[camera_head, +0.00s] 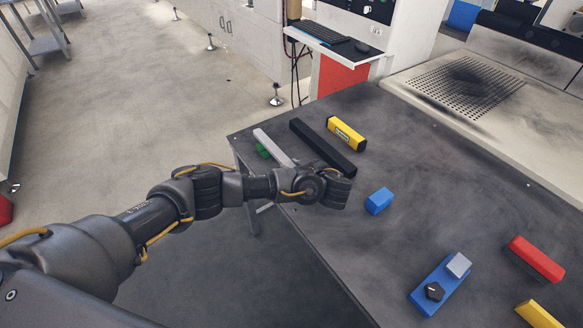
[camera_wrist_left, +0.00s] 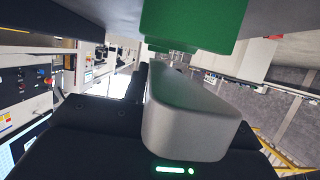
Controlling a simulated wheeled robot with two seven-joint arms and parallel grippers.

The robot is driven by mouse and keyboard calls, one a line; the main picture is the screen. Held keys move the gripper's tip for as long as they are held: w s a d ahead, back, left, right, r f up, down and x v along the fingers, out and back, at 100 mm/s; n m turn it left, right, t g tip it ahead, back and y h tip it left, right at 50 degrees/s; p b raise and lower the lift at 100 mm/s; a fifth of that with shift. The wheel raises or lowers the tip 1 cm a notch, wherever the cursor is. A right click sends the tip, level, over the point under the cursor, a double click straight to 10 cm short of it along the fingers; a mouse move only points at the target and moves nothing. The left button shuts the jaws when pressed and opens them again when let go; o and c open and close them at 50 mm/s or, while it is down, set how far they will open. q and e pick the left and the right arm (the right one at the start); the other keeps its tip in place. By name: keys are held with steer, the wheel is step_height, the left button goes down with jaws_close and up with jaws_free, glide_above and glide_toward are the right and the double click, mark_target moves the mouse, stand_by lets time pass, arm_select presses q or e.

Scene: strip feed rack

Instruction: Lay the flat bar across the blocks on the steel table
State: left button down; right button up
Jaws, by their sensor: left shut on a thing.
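My left gripper (camera_head: 326,188) is over the near left part of the steel table (camera_head: 335,238). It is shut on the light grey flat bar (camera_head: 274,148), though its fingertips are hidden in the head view. The bar runs from under my wrist toward the table's far left corner. A green block (camera_head: 262,151) shows beside and partly under the bar. In the left wrist view the bar's rounded end (camera_wrist_left: 188,122) is close up, with green block surface (camera_wrist_left: 195,25) next to it. I cannot tell whether they touch. My right gripper is not in view.
A long black bar (camera_head: 310,138) and a yellow block (camera_head: 346,133) lie beyond the grey bar. A blue block (camera_head: 379,202) sits right of my gripper.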

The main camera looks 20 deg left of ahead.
arm_select(q)
steer(key=shift+a+f+b, duration=0.3)
steer(key=shift+a+f, duration=0.05)
steer(key=shift+f, duration=0.35)
steer(key=shift+f+b, duration=0.3)
steer(key=shift+b, duration=0.1)
steer(key=shift+a, duration=0.1)
